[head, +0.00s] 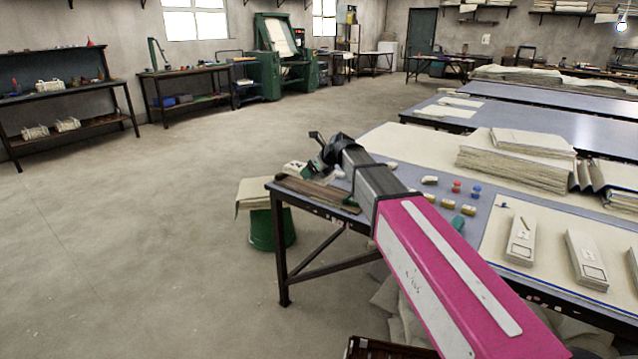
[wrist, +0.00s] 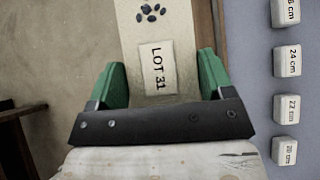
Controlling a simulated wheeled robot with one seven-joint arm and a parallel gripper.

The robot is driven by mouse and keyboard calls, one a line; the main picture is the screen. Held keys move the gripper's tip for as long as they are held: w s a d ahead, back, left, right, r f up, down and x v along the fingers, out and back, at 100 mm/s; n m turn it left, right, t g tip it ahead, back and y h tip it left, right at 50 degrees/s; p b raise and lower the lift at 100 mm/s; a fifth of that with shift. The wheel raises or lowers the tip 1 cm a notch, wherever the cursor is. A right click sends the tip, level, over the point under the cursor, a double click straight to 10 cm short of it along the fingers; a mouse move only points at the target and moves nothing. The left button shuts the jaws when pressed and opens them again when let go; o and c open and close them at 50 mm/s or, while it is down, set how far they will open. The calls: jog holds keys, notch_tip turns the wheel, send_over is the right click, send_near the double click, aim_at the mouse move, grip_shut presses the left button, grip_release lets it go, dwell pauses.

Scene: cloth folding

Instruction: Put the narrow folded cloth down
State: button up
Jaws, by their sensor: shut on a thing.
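The narrow folded cloth (wrist: 128,30) is a cream strip with dark paw-like spots and a label reading "LOT 31". In the wrist view it runs between the two green fingers of my gripper (wrist: 162,75), which is shut on it. Floor shows on its left and the grey-blue table top on its right. In the head view my gripper (head: 308,168) is at the table's near left corner, small and partly hidden by my arm. Whether the cloth touches anything below cannot be told.
A brown wooden board (head: 325,192) lies along the table (head: 395,178) edge. A green stool (head: 270,228) with draped cloths stands below the corner. White blocks marked in cm (wrist: 287,60) line the table. Cloth stacks (head: 515,165) lie farther right.

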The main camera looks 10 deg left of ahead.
aim_at(314, 187)
jog(key=w+d+f, duration=0.1)
jog(key=w+f, duration=0.1)
jog(key=w, duration=0.1)
jog(key=shift+d, duration=0.4)
jog(key=shift+f, duration=2)
jog(key=shift+s+f, duration=0.1)
jog(key=shift+f, duration=0.15)
jog(key=o, duration=0.9)
jog(key=shift+f, duration=0.1)
jog(key=shift+o, duration=0.7)
jog(key=shift+d+r, duration=0.1)
jog(key=shift+r, duration=0.25)
jog(key=v, duration=1.2)
